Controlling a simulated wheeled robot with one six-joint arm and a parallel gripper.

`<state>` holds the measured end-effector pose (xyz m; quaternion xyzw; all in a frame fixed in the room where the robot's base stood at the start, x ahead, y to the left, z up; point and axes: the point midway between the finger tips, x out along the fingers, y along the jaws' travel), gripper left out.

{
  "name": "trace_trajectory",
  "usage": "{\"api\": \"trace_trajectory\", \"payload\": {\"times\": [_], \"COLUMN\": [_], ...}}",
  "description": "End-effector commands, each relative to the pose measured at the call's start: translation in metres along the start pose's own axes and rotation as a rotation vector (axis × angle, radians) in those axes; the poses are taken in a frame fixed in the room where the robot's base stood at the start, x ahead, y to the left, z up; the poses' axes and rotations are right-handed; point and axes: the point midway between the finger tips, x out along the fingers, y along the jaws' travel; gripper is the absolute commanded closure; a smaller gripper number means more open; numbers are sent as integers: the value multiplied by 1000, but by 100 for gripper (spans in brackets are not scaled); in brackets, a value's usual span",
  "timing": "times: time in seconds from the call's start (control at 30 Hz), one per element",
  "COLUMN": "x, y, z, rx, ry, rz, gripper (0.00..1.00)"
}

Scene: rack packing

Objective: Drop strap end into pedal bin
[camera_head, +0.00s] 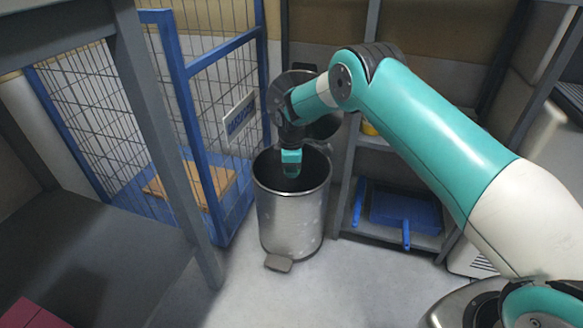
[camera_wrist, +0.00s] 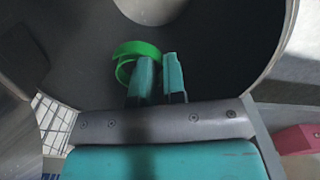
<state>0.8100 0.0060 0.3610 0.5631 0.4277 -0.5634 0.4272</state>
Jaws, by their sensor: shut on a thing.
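The pedal bin (camera_head: 290,222) is a round metal bin with a foot pedal, standing on the floor with its lid (camera_head: 297,88) raised behind it. My gripper (camera_head: 291,172) points down at the bin's open mouth, with its fingers at or just inside the rim. In the wrist view my gripper (camera_wrist: 160,65) is shut on the bright green strap end (camera_wrist: 136,47), which curls out to the left of the fingers. The dark inside of the bin (camera_wrist: 225,55) surrounds them. The strap end cannot be made out in the head view.
A blue wire cage (camera_head: 187,110) with a wooden board (camera_head: 190,185) stands left of the bin. A grey shelf unit (camera_head: 346,212) holding a blue dustpan (camera_head: 405,210) stands to the right. A grey table (camera_head: 90,250) fills the left foreground. The floor before the bin is clear.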

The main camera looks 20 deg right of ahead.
Motion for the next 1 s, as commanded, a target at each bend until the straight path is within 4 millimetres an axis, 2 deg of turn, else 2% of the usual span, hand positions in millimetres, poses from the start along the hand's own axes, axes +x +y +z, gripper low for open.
{"api": "trace_trajectory", "payload": {"times": [0.23, 0.27, 0.3, 0.4, 1.0], "x": [0, 0, 0, 0, 0], "y": [0, 0, 0, 0, 0], "z": [0, 0, 0, 0, 0], "rx": [0, 0, 0, 0, 0], "ry": [0, 0, 0, 0, 0], "rz": [1, 1, 1, 0, 1], "gripper": [100, 86, 77, 59, 59]}}
